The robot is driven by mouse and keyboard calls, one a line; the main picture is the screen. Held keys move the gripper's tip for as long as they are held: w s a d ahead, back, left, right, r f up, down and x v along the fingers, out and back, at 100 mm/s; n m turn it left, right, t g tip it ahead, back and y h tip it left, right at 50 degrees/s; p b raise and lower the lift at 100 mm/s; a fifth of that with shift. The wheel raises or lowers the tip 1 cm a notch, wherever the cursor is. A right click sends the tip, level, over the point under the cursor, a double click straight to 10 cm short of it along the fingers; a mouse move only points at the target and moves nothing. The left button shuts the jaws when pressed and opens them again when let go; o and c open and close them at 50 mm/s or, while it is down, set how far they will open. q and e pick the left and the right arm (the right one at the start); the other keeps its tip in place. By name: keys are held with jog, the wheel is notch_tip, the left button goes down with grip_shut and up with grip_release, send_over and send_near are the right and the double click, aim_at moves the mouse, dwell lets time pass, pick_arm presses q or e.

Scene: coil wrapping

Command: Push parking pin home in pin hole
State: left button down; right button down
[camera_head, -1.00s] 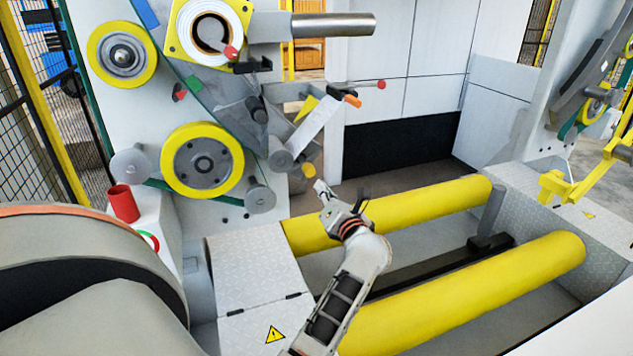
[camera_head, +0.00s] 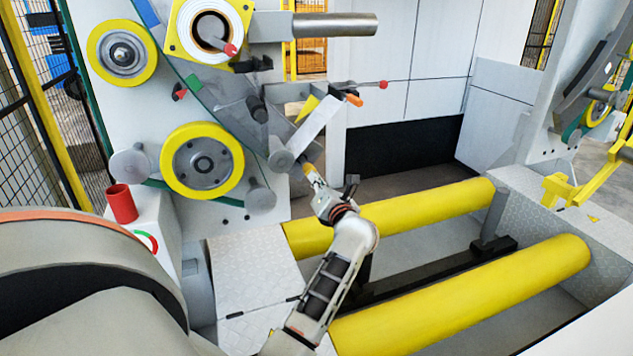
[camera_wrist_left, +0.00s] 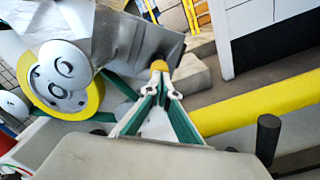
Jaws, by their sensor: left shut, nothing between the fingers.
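The parking pin shows as a small yellow-orange knob (camera_head: 309,169) at the lower end of the grey wrapping mechanism, right of the grey roller. It also shows in the left wrist view as a yellow knob (camera_wrist_left: 159,65) at the edge of a dark grey plate. The pin hole is hidden from both views. My left gripper (camera_head: 315,181) is shut and empty, its tips right by the knob on the lower right side. In the left wrist view its fingertips (camera_wrist_left: 162,92) point at the knob. I cannot tell whether they touch it. My right gripper is not in view.
Two yellow rollers (camera_head: 465,292) lie across the bed beside and below my left arm. A grey roller (camera_head: 280,160) and a yellow-rimmed wheel (camera_head: 202,160) are close left of the pin. An orange-tipped lever (camera_head: 354,100) stands above right.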

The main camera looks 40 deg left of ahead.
pick_arm(q)
jog(key=shift+b+x, duration=0.3)
jog(key=shift+x, duration=2.35)
dwell(0.4)
jog(key=shift+v, duration=1.25)
send_near(310, 171)
jog(key=d, duration=0.2)
jog(key=s+d+f+p, duration=0.1)
